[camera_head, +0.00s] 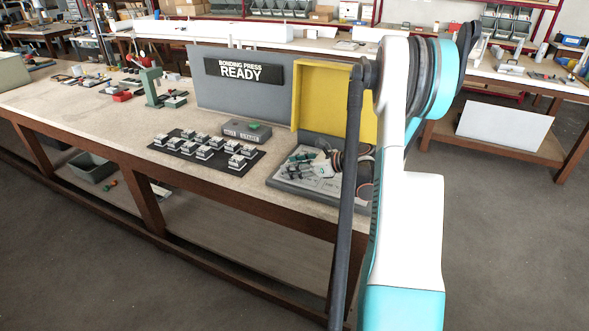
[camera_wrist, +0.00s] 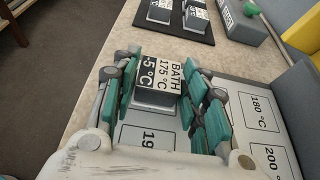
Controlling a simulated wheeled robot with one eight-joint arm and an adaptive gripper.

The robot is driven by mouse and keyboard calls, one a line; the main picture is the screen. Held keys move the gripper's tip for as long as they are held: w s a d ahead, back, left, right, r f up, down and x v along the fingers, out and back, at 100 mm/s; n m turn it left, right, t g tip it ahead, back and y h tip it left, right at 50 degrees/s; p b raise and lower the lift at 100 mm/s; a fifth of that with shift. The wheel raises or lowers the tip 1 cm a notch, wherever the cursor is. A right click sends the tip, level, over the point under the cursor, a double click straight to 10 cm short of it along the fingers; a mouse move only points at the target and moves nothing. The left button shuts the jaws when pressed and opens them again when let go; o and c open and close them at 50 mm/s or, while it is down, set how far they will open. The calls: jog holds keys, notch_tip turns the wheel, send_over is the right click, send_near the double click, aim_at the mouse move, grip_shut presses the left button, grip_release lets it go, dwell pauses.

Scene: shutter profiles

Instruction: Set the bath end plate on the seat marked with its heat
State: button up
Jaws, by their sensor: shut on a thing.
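Marked seats show: "180 °C" (camera_wrist: 260,112), "200 °C" (camera_wrist: 270,160) and one starting "19" (camera_wrist: 143,140), partly hidden. Any mark under the plate is hidden. In the head view my gripper (camera_head: 322,165) is low over the press bed, partly behind my arm.
A black mat (camera_head: 182,149) with several similar end plates lies left of the press. A grey button box (camera_head: 240,136) stands behind it. A yellow guard (camera_head: 312,95) rises behind the bed. A sign (camera_head: 243,71) reads "BONDING PRESS READY". A grey wall (camera_wrist: 290,105) edges the bed.

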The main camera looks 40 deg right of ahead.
jog(key=shift+f, duration=0.1)
jog(key=o, duration=1)
jog(key=shift+r, duration=0.2)
jog(key=shift+s+d+r, duration=0.15)
jog(key=shift+s, duration=0.15)
jog(key=p+v, duration=0.3)
jog(key=v, duration=0.8)
jog(key=shift+s, duration=0.15)
